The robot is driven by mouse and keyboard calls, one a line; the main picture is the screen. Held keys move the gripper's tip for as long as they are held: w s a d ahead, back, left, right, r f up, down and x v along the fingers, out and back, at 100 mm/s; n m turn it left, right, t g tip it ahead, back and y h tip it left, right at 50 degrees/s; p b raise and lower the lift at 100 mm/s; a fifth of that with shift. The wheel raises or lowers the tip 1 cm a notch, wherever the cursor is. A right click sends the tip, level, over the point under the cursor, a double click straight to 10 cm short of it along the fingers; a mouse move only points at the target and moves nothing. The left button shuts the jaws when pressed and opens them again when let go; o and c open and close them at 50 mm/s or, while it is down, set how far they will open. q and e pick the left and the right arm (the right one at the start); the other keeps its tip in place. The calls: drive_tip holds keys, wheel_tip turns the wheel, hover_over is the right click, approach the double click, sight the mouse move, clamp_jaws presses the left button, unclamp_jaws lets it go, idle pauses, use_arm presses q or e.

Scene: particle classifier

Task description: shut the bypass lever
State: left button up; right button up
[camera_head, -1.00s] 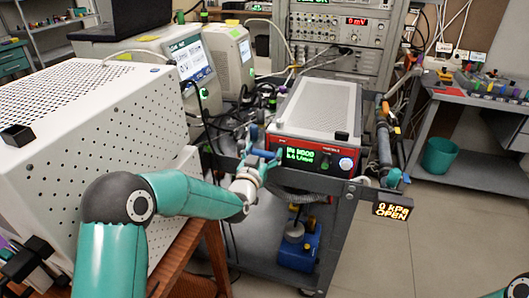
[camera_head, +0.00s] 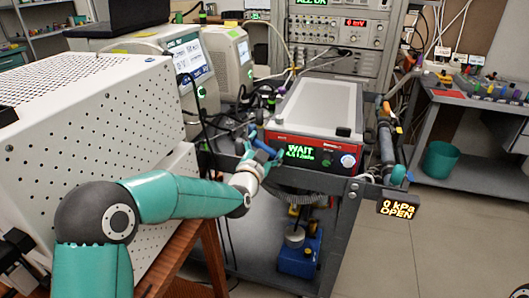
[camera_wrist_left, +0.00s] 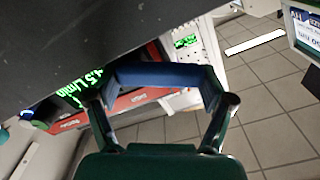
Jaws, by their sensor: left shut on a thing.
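The bypass lever (camera_head: 268,149) appears as a blue bar at the left front corner of the red-fronted instrument, tilted down to the right. My left gripper (camera_head: 257,159) is shut on it; the fingers partly hide the lever and its pivot. In the left wrist view a blue bar (camera_wrist_left: 160,75) spans between the dark fingers of my left gripper (camera_wrist_left: 163,92). My right gripper is out of view.
The red-fronted instrument (camera_head: 312,130) shows WAIT and a flow of about 4.5 on green text. A white perforated box (camera_head: 90,130) stands close to my left arm. Cables hang behind the gripper. Bare floor lies right of the cart (camera_head: 340,235).

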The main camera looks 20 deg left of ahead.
use_arm(q)
drive_tip(key=shift+d+r+m, duration=0.1)
drive_tip(key=shift+d+m, duration=0.05)
drive_tip(key=shift+m, duration=0.45)
drive_tip(key=o, duration=1)
drive_tip(key=s, duration=1.2)
